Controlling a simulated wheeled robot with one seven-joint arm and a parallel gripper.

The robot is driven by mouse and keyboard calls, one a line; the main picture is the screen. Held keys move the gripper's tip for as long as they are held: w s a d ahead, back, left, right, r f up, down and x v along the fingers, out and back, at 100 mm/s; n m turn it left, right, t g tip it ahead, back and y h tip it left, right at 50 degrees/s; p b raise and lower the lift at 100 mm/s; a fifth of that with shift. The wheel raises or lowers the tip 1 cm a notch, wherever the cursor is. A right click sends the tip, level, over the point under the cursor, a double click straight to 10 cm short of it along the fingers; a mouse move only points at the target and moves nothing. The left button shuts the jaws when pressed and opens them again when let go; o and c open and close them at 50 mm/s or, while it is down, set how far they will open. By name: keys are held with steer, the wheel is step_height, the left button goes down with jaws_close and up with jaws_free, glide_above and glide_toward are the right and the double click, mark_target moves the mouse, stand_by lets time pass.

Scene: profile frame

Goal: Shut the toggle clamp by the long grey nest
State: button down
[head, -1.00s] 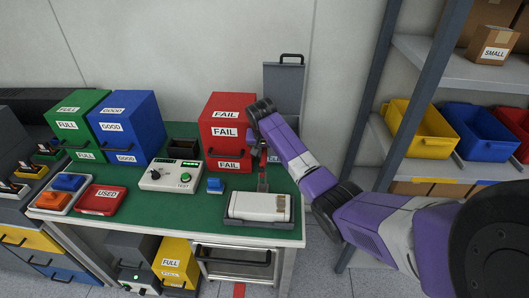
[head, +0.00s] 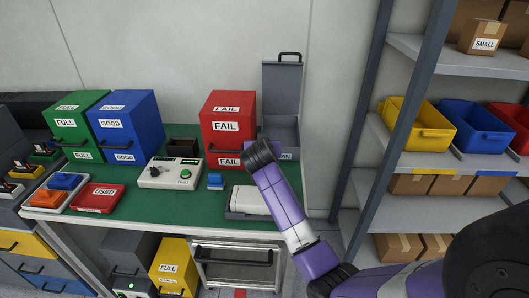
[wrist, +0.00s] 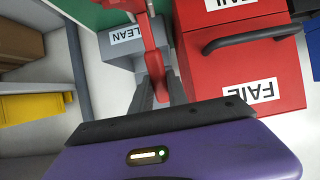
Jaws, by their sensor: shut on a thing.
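The long grey nest (head: 236,214) sits at the front right of the green bench with a white part (head: 248,198) lying in it. My arm covers the nest's right end in the head view. The toggle clamp's red handle (wrist: 153,38) runs down from the top of the wrist view. My gripper (wrist: 159,78) is shut on this handle, one grey finger on each side. In the head view, the clamp and my fingertips are hidden behind my arm, so the angle of the clamp's arm cannot be told.
The red FAIL cabinet (head: 227,113) stands close behind my wrist. A grey CLEAN box (head: 280,127) with its lid up is behind to the right. A blue block (head: 215,181) and a test unit (head: 170,172) lie left of the nest. A shelf rack (head: 394,130) stands right.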

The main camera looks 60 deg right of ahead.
steer(key=b, duration=0.1)
steer(key=a+h+b, duration=0.1)
steer(key=t+b, duration=0.1)
steer(key=b, duration=0.1)
steer(key=shift+s+a+f+h, duration=0.25)
steer(key=shift+s+h, duration=0.05)
steer(key=shift+h, duration=0.1)
steer(key=a+h+b, duration=0.1)
steer(key=b, duration=0.3)
steer(key=s+a+h+b, duration=0.1)
steer(key=b, duration=0.3)
steer(key=shift+r+t+h, duration=0.2)
steer(key=shift+t+h, duration=0.2)
steer(key=b, duration=0.1)
steer(key=h+b, duration=0.1)
steer(key=b, duration=0.1)
steer(key=shift+s+a+r, duration=0.15)
steer(key=shift+a+r, duration=0.1)
steer(key=shift+a, duration=0.15)
steer(key=shift+r+b, duration=0.1)
steer(key=shift+b, duration=0.2)
steer(key=shift+r, duration=0.1)
